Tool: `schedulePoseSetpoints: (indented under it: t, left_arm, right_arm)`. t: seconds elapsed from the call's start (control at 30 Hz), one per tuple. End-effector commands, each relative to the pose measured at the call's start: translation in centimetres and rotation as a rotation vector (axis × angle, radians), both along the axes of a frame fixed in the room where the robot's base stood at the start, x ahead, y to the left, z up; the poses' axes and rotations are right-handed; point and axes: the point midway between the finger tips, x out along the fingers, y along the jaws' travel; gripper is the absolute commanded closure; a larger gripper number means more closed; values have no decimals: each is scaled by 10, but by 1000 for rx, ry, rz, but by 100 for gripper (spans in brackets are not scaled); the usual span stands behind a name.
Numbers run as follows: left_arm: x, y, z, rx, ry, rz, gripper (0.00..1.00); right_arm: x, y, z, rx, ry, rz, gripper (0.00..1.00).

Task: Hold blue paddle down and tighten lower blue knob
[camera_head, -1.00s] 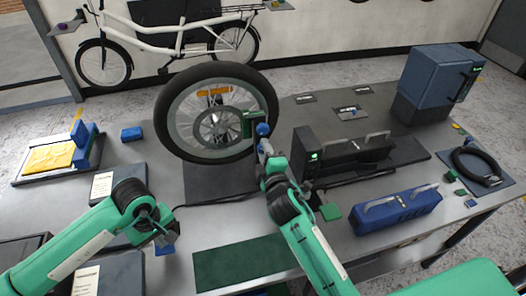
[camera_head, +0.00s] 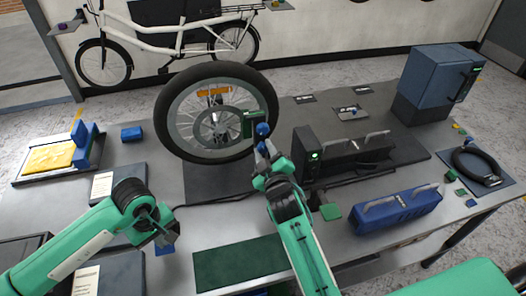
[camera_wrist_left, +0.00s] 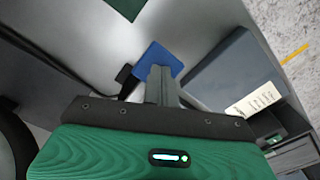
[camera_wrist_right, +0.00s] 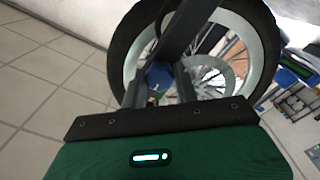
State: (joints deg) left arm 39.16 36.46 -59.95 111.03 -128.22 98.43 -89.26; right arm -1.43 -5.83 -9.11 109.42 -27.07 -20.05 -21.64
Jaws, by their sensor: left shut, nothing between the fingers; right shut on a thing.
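A blue knob (camera_head: 263,129) sticks out beside a green block (camera_head: 247,124) at the right side of the upright wheel (camera_head: 165,110). My right gripper (camera_head: 266,148) is at it from below, its fingers shut on the knob. The right wrist view shows the blue knob (camera_wrist_right: 158,76) between the fingers, partly hidden. My left gripper (camera_head: 166,238) is shut and empty, low over the blue paddle (camera_head: 165,251). In the left wrist view its closed fingertips (camera_wrist_left: 160,70) overlap the blue paddle (camera_wrist_left: 158,57); I cannot tell whether they press on it.
A blue toolbox (camera_head: 398,210) and a blue-grey cabinet (camera_head: 437,80) are farther right. A dark green mat (camera_head: 240,263) lies in front. A yellow pad (camera_head: 50,158) is at the left.

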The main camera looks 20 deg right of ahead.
Motion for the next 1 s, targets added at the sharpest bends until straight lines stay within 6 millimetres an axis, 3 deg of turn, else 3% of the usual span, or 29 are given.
schedulePoseSetpoints:
  t: [0.47, 0.5, 0.57, 1.0]
  left_arm:
    - [0, 0, -1, 0, 1, 0, 100]
    - [0, 0, -1, 0, 1, 0, 100]
    - [0, 0, -1, 0, 1, 0, 100]
    - [0, 0, -1, 1, 0, 0, 100]
  right_arm:
    - [0, 0, 0, 12, -1, 0, 93]
    - [0, 0, 0, 12, -1, 0, 62]
    - [0, 0, 0, 11, -1, 0, 50]
    - [-9, 0, -1, 11, 1, 0, 48]
